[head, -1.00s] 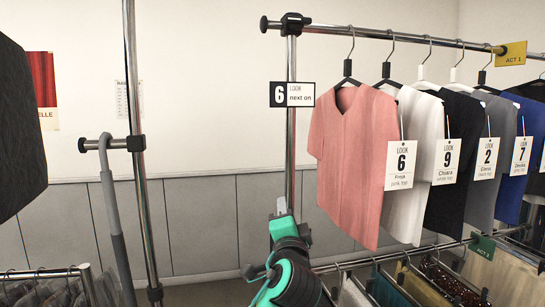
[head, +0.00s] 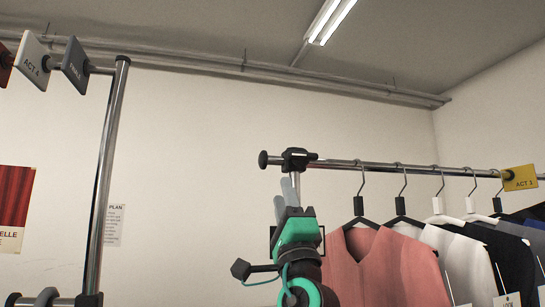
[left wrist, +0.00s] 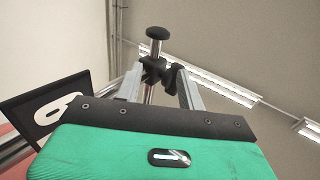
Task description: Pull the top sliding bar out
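The top bar (head: 340,163) is a chrome rail with a black round end knob (head: 263,160) at its left end. It passes through a black bracket (head: 298,158) on the upright post, which my arm hides below. My left gripper (head: 286,188) is pointed upward just below the bracket. In the left wrist view my left gripper (left wrist: 160,82) is open, its two grey fingers apart. The black knob (left wrist: 157,32) and the bracket (left wrist: 153,68) show between and beyond the fingers. I cannot tell whether a finger touches them. My right gripper is in neither view.
Several tops on hangers, with a pink top (head: 385,265) nearest, hang from the bar to the right. A yellow ACT 1 tag (head: 519,178) hangs further along. Another rack's chrome post (head: 107,180) stands at the left.

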